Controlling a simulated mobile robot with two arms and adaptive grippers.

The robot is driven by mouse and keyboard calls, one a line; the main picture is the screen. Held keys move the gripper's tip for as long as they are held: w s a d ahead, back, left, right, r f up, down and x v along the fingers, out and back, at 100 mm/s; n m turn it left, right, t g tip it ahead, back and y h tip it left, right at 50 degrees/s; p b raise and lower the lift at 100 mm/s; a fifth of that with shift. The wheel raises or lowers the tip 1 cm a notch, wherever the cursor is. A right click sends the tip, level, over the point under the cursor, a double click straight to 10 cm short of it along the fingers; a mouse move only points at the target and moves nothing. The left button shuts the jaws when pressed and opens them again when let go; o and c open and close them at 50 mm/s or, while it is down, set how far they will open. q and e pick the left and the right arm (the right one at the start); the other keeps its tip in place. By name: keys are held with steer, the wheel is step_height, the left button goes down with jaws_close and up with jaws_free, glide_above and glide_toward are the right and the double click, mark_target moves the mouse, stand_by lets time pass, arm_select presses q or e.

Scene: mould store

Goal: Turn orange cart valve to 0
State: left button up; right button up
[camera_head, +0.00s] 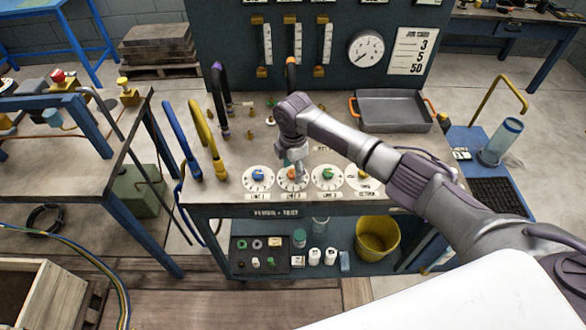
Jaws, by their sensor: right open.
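The orange valve knob (291,174) sits on a round white dial on the cart's top, second from the left in a row of dials. My right arm reaches in from the right. My right gripper (298,166) points down just above and at the orange valve, partly covering its dial. It is open, and nothing shows between its fingers. I cannot tell whether it touches the knob, and the dial's marks are too small to read. My left gripper is out of view.
A blue knob (258,174) is on the left, with a green knob (328,174) on the right. Upright blue (177,135) and yellow hoses (203,135) stand at the cart's left. A grey tray (392,112) sits behind right. A yellow bucket (377,238) stands on the lower shelf.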

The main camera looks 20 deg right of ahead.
mark_target(293, 172)
step_height(293, 172, up, 12)
steer(key=shift+f, duration=0.2)
stand_by(0.4)
